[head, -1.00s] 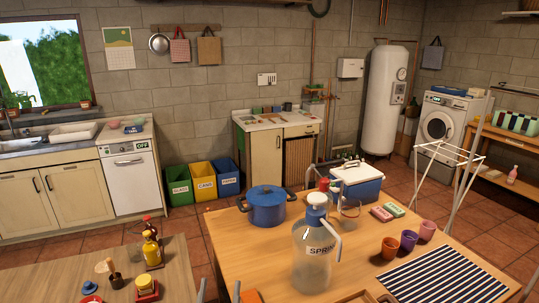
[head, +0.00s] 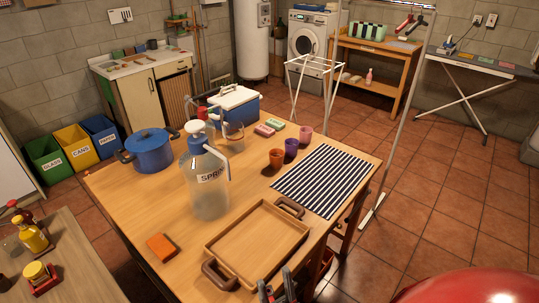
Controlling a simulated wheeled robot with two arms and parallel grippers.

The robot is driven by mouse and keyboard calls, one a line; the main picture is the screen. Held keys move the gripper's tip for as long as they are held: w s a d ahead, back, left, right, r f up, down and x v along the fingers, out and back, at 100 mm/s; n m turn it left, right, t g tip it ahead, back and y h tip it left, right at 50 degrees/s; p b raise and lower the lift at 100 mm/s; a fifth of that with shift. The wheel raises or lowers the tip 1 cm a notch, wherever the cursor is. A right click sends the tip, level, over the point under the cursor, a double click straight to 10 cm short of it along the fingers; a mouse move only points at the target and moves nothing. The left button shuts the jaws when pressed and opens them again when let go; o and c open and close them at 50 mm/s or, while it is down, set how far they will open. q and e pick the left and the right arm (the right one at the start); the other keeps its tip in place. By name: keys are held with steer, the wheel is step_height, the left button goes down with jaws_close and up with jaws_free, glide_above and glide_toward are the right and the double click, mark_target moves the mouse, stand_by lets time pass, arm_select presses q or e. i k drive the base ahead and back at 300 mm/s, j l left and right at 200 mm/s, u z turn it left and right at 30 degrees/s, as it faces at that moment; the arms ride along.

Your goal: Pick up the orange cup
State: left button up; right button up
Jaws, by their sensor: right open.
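The orange cup (head: 276,158) stands upright on the wooden table (head: 135,205). It is at the left end of a row with a purple cup (head: 291,147) and a pink cup (head: 305,132), just beyond the striped mat (head: 325,181). My right gripper (head: 277,284) shows at the bottom edge, near the tray's front corner. It is open and empty, well short of the orange cup. My left gripper is not in view.
A wooden tray (head: 214,245) with handles lies between my right gripper and the cups. A tall spray bottle (head: 210,185) stands left of the cups. A blue pot (head: 150,155), a cooler (head: 240,103) and an orange block (head: 162,246) are also on the table.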

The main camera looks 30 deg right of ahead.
mark_target(276, 159)
steer(key=i+l, duration=0.1)
steer(key=l, duration=0.55)
steer(key=i+l, duration=0.15)
steer(key=l, duration=0.45)
steer(key=i+l+u, duration=0.1)
steer(key=l, duration=0.55)
steer(key=i+l, duration=0.1)
steer(key=l, duration=0.55)
steer(key=i+l, duration=0.1)
steer(key=l, duration=0.55)
steer(key=i+l, duration=0.25)
steer(key=l, duration=0.15)
steer(key=i+l+u, duration=0.1)
steer(key=i+l, duration=0.15)
steer(key=l, duration=0.1)
